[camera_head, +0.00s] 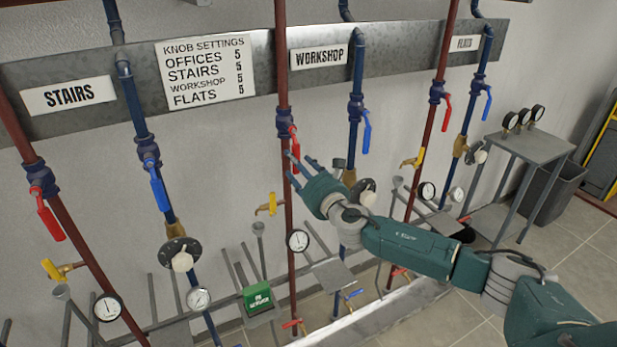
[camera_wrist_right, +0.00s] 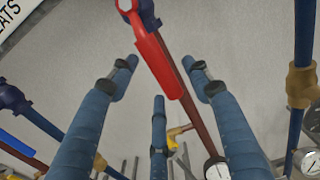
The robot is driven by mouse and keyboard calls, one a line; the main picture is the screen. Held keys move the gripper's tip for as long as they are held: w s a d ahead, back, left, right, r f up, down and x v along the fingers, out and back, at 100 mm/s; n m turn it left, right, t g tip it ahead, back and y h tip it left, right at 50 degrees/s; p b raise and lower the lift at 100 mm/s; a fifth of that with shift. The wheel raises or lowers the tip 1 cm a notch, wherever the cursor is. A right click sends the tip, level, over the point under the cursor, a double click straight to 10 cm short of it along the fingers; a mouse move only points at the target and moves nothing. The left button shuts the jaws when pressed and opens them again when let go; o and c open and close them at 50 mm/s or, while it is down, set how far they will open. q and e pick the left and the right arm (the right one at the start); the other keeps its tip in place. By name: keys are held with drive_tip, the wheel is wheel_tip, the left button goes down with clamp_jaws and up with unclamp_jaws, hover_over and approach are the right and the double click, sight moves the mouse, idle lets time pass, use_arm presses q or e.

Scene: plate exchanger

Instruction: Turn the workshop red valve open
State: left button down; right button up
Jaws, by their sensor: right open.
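The workshop red valve (camera_head: 284,123) is on the red pipe just left of the WORKSHOP sign (camera_head: 319,55). Its red handle (camera_head: 294,140) hangs downward, roughly along the pipe. In the right wrist view, the handle (camera_wrist_right: 158,66) slants down from its pivot at the top, in front of the red pipe. My right gripper (camera_head: 297,168) is just below the handle in the head view. Its fingers are spread open around a gap (camera_wrist_right: 162,82), with the handle's lower end between the two upper fingertips in the picture. Contact cannot be told. My left gripper is not in view.
A blue-handled valve (camera_head: 366,132) is on the blue pipe to the right. A yellow-handled tap (camera_head: 268,204) and a round gauge (camera_head: 298,240) sit lower near the red pipe. Other pipes stand at both sides. A grey stand (camera_head: 538,148) is at the right.

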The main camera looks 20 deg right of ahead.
drive_tip(key=s, duration=0.9)
drive_tip(key=shift+s+d, duration=0.3)
drive_tip(key=shift+s, duration=0.05)
